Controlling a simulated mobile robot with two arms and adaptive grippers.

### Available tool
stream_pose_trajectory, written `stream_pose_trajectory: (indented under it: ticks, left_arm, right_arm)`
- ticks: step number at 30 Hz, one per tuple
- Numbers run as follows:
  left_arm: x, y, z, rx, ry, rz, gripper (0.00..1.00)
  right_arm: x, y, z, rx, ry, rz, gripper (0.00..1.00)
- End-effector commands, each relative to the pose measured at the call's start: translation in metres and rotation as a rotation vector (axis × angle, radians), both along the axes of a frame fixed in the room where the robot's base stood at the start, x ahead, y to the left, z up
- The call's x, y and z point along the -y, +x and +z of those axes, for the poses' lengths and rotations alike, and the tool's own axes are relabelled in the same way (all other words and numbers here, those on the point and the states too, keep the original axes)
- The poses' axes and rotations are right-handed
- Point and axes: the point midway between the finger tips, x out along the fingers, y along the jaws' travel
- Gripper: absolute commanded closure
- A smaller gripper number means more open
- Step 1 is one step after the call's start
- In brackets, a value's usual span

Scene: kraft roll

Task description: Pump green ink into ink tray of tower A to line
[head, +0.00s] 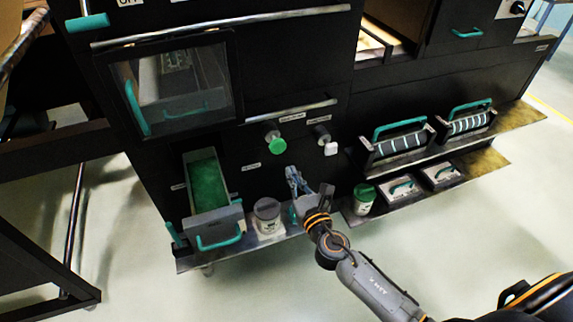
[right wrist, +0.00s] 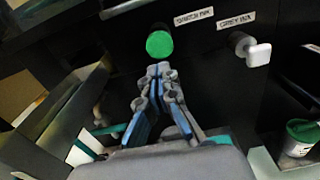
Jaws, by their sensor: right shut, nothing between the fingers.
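The green pump knob (head: 279,145) sticks out of the dark tower front under a small label. It shows close up in the right wrist view (right wrist: 159,42). My right gripper (head: 294,174) is shut and empty, just below and slightly right of the green knob. In the right wrist view its fingertips (right wrist: 160,70) point at the panel just under the knob; I cannot tell whether they touch it. The ink tray (head: 213,220) is pulled out to the left, with green ink (head: 206,184) inside. Its fill line cannot be made out. My left gripper is not in view.
A white knob (head: 330,148) sits right of the green one. A grey-lidded tub (head: 267,213) and a green-lidded tub (head: 364,197) stand on the low ledge. Rollers with teal handles (head: 398,127) sit on the right shelf. Open floor lies in front.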

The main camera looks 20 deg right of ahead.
Motion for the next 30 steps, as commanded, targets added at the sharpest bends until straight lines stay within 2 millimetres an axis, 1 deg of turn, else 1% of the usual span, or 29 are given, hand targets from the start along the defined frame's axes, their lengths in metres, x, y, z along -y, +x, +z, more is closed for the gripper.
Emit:
stream_pose_trajectory:
  ticks: [1, 3, 7, 15, 27, 29, 30]
  left_arm:
    - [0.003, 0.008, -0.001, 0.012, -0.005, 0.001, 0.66]
    - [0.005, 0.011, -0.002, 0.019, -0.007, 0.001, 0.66]
    - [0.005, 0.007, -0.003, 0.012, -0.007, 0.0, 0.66]
    - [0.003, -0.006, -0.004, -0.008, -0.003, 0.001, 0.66]
    - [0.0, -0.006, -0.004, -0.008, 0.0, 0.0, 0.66]
    - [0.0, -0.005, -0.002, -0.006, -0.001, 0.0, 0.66]
    - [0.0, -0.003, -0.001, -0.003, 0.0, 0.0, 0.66]
  right_arm:
    - [0.0, -0.009, -0.002, -0.002, 0.0, 0.001, 1.0]
    - [0.0, -0.018, -0.002, -0.001, 0.0, 0.001, 1.0]
    - [0.001, -0.027, -0.001, -0.001, 0.0, 0.001, 1.0]
    - [0.001, -0.029, 0.0, 0.0, 0.0, 0.001, 1.0]
    - [0.001, -0.028, 0.0, -0.001, 0.0, 0.0, 1.0]
    - [0.004, -0.03, -0.001, -0.004, -0.001, -0.006, 1.0]
    - [0.009, -0.031, -0.002, -0.008, -0.001, -0.015, 1.0]
